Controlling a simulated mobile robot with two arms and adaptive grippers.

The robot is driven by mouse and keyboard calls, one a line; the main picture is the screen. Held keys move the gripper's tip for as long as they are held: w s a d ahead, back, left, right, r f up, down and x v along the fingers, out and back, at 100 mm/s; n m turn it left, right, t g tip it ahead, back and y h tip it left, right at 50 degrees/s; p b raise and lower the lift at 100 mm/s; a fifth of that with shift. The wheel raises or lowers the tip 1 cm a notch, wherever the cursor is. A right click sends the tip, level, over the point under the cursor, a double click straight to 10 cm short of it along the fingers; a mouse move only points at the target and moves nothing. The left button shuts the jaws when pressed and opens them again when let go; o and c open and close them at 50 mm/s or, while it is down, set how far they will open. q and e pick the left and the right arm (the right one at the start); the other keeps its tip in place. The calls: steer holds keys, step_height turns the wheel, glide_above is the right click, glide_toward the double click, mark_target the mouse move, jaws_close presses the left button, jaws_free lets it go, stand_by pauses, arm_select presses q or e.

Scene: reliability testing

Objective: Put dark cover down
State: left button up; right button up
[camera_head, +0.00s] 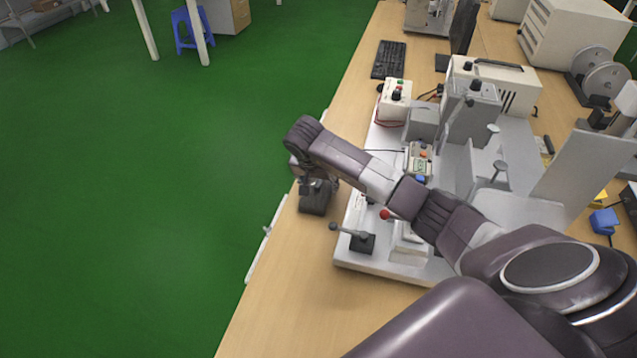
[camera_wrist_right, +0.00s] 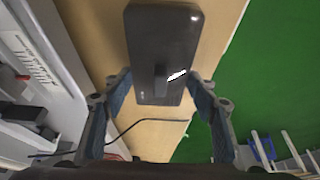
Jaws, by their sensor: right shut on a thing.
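The dark cover (camera_wrist_right: 165,38) is a dark grey, rounded rectangular piece with a small white mark, between the blue-padded fingers of my right gripper (camera_wrist_right: 158,86) in the right wrist view. The right gripper is shut on it. In the head view the cover (camera_head: 315,198) hangs below my right gripper (camera_head: 314,182), near the left edge of the wooden table. I cannot tell whether its underside touches the table. My left gripper is not in view.
The bare wooden table (camera_head: 285,285) shows in front. The green floor (camera_head: 150,200) lies beyond the left edge. A thin black cable (camera_wrist_right: 135,124) runs beneath the gripper.

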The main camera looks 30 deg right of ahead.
steer(key=shift+f, duration=0.1)
steer(key=o, duration=1.2)
steer(key=shift+c, duration=0.2)
steer(key=shift+r, duration=0.3)
steer(key=b+v, duration=0.1)
steer(key=v, duration=1)
steer(key=shift+s+a+r, duration=0.2)
steer(key=shift+r, duration=0.1)
